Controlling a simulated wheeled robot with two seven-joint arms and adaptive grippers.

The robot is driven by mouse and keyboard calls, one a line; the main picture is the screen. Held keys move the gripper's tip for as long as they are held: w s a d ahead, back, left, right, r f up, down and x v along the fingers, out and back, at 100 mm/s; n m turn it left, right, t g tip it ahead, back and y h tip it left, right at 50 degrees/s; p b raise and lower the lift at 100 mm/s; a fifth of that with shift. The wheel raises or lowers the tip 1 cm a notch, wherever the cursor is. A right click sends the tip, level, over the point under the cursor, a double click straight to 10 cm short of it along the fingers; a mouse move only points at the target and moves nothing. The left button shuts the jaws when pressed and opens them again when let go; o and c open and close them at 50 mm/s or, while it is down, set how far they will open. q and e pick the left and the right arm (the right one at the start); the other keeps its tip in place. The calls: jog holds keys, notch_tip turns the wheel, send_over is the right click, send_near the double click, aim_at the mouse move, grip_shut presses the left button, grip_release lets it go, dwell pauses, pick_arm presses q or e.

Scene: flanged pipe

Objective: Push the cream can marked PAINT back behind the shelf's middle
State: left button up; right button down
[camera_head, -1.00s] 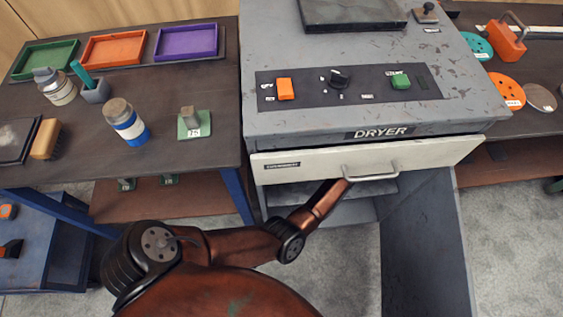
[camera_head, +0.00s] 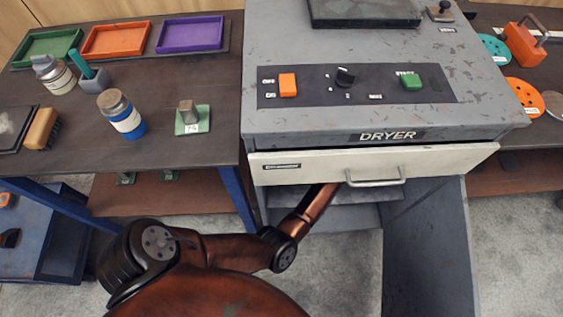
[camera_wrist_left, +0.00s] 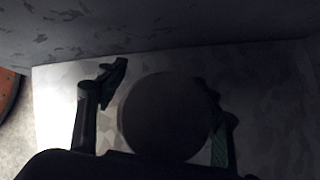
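My left arm reaches under the white drawer into the open shelf (camera_head: 350,217) of the dryer stand, so its gripper is hidden in the head view. In the left wrist view, my left gripper (camera_wrist_left: 165,74) has its two fingers apart. A round, dark can top (camera_wrist_left: 163,117) shows between them. A gap shows at the left finger; the right finger overlaps or sits close to the can's edge. The shade hides the can's colour and any marking, so I cannot confirm that it is the PAINT can. My right gripper is in neither view.
The dryer (camera_head: 380,118) and its drawer (camera_head: 320,163) stand directly above my arm. The left table (camera_head: 65,97) holds trays (camera_head: 116,39), a blue-and-white can (camera_head: 122,115) and a brush (camera_head: 41,128). In the wrist view, pale shelf surface (camera_wrist_left: 265,90) is clear right of the gripper.

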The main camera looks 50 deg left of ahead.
pick_arm(q)
grip_shut()
dwell(0.6)
